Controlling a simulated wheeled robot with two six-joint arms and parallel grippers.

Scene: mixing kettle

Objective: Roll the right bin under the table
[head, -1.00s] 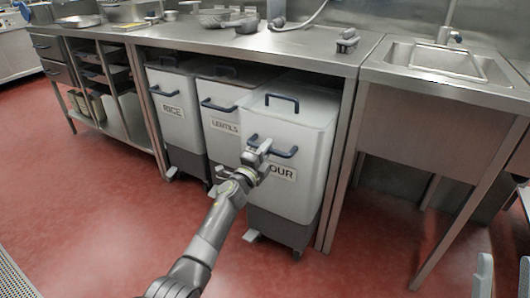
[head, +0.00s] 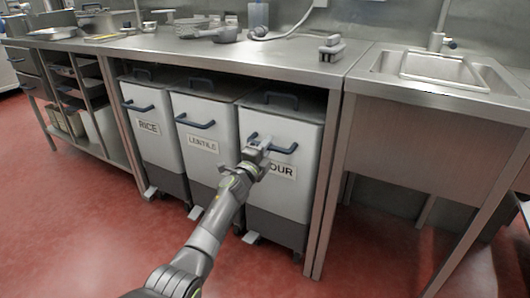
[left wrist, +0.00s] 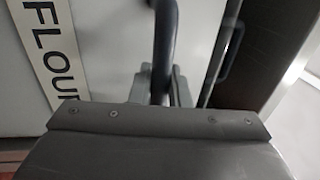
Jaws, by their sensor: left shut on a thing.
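The right bin is a white and grey wheeled bin labelled FLOUR (head: 305,137), standing upright at the right end of the row under the steel table (head: 190,55). In the left wrist view the dark handle (left wrist: 163,45) runs down between the fingertips (left wrist: 161,86). My right gripper is out of view.
The LENTILS bin (head: 203,128) and RICE bin (head: 147,105) stand to the left. A table leg (head: 326,190) is close on the FLOUR bin's right. A sink unit (head: 440,120) stands further right. Red floor (head: 100,220) in front is clear.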

